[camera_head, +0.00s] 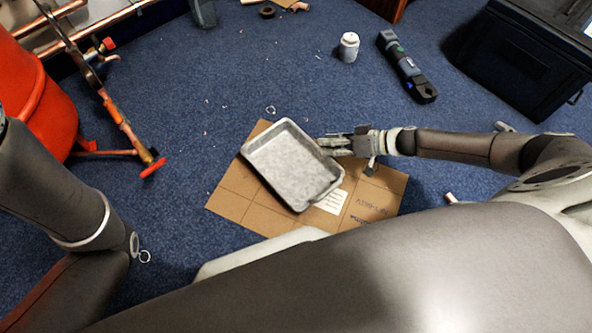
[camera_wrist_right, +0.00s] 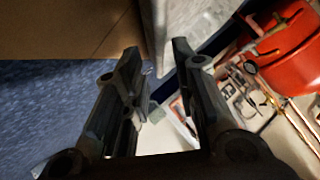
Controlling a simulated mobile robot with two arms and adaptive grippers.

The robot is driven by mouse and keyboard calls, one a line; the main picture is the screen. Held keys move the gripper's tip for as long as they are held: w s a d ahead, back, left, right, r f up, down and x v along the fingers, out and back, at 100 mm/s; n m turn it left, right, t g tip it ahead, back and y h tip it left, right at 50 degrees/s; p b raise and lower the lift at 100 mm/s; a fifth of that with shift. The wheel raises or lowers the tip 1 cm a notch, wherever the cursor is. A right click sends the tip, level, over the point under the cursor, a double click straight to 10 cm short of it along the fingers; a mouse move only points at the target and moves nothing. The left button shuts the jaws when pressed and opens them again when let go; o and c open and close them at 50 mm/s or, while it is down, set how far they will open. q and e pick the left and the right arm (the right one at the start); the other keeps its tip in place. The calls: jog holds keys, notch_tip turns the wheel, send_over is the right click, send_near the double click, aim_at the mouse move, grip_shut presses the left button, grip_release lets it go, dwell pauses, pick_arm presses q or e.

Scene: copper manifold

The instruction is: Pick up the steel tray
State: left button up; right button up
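The steel tray (camera_head: 289,162) is a shallow grey rectangular pan, lying tilted in the picture over a flat brown cardboard sheet (camera_head: 232,203). My right gripper (camera_head: 325,146) reaches in from the right and is at the tray's right rim. In the right wrist view, its two fingers (camera_wrist_right: 156,58) stand apart, with a grey wall of the tray (camera_wrist_right: 158,22) at the gap between their tips. I cannot tell whether either finger touches the rim. My left arm shows at the left, but its gripper is out of view.
A white canister (camera_head: 348,47) and a dark power tool (camera_head: 406,68) stand and lie on the blue carpet beyond. A black case (camera_head: 515,65) is at the upper right. A red tank (camera_head: 40,105) and copper pipework (camera_head: 118,115) are at the left. Carpet around the cardboard is mostly clear.

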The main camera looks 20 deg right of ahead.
aim_at(312, 145)
jog(key=b+x, duration=0.2)
jog(key=x, duration=0.1)
jog(key=shift+d+f+b, duration=0.15)
jog(key=shift+f+b, duration=0.1)
jog(key=shift+b, duration=0.1)
jog(key=shift+w+a+f+b, duration=0.25)
jog(key=shift+w+a+b, duration=0.2)
jog(key=shift+a, duration=0.1)
grip_shut()
jog(key=shift+r, duration=0.15)
